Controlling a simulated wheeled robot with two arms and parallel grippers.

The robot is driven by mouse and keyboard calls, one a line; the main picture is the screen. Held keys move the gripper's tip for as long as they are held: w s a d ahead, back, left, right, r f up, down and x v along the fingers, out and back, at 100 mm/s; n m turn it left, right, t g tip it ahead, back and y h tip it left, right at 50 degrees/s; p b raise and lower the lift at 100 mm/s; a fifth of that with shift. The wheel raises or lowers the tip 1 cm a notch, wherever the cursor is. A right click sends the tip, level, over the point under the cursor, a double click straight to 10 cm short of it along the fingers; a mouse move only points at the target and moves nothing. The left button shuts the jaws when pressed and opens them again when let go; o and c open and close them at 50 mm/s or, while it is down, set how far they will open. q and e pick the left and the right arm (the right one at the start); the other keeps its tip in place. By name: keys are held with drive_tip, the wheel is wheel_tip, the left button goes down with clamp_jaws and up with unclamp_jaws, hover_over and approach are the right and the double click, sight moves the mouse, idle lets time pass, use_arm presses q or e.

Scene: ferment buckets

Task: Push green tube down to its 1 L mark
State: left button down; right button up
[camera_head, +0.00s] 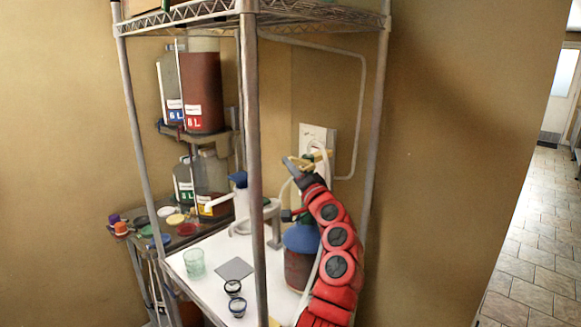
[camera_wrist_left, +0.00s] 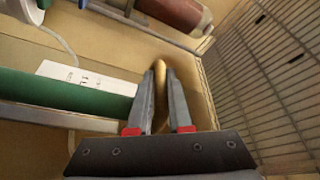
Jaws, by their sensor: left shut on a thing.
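My left gripper (camera_head: 294,163) is raised at the end of the red arm, close to a white plate (camera_head: 315,135) on the wall. In the left wrist view its two grey fingers (camera_wrist_left: 165,95) are shut on a tan, rod-like piece (camera_wrist_left: 159,78). A tan piece also shows beside the gripper in the head view (camera_head: 318,157). The green tube (camera_wrist_left: 60,96) lies across the left of the wrist view, with its end close to the left finger. A white marked label (camera_wrist_left: 85,76) is beside it. I cannot read the 1 L mark. My right gripper is not in view.
A metal rack post (camera_head: 250,140) stands left of the arm. A blue-topped vessel (camera_head: 301,240) is behind the arm on the white table (camera_head: 200,258). A green glass (camera_head: 194,263) and grey square (camera_head: 235,268) lie left. Labelled vessels (camera_head: 202,90) stand on shelves.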

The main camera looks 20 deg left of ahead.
use_arm(q)
wheel_tip(320, 180, down, 10)
drive_tip(key=b, duration=0.7)
drive_tip(key=c, duration=0.8)
unclamp_jaws()
drive_tip(key=shift+f, duration=0.1)
drive_tip(key=shift+c, duration=0.2)
drive_tip(key=b+v, duration=0.4)
drive_tip(key=v, duration=1.3)
